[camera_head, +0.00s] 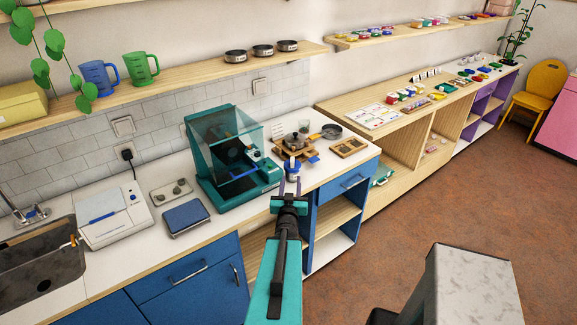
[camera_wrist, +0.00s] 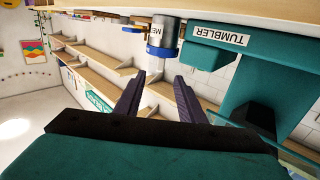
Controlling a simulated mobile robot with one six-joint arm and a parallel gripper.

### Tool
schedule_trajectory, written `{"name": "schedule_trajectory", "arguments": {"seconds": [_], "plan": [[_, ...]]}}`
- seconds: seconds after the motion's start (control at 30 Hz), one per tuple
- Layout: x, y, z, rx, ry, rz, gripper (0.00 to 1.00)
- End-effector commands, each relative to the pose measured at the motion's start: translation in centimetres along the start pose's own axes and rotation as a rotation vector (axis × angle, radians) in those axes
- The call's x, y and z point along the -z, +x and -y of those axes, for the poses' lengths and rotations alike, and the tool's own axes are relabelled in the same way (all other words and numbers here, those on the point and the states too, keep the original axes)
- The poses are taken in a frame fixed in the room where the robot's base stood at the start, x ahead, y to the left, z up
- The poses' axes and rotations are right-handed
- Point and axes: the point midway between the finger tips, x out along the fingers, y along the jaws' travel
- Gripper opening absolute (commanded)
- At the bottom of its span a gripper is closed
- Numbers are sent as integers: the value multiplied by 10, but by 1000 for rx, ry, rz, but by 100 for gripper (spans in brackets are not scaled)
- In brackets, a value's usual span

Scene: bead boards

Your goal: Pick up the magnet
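I cannot pick out the magnet for certain in either view.
A teal machine with a clear lid (camera_head: 232,150) stands left of my gripper; a teal unit labelled TUMBLER (camera_wrist: 225,42) is close in the wrist view. A wooden stand (camera_head: 293,150), a pan (camera_head: 331,131) and a wooden tray (camera_head: 348,147) crowd the counter behind. Open floor (camera_head: 400,220) lies right.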

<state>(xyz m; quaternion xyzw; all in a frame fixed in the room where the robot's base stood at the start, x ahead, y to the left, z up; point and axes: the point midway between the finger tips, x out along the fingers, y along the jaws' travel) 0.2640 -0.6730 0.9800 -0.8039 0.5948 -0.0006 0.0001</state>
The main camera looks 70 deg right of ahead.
Motion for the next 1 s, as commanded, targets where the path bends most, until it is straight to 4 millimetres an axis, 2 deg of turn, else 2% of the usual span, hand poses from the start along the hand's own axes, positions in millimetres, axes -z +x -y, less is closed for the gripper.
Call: {"name": "schedule_trajectory", "arguments": {"seconds": [0.27,0.6,1.0], "plan": [[-1,3,4,5,0,0,36],[-3,31,5,8,1,1,36],[-4,36,5,6,0,2,36]]}}
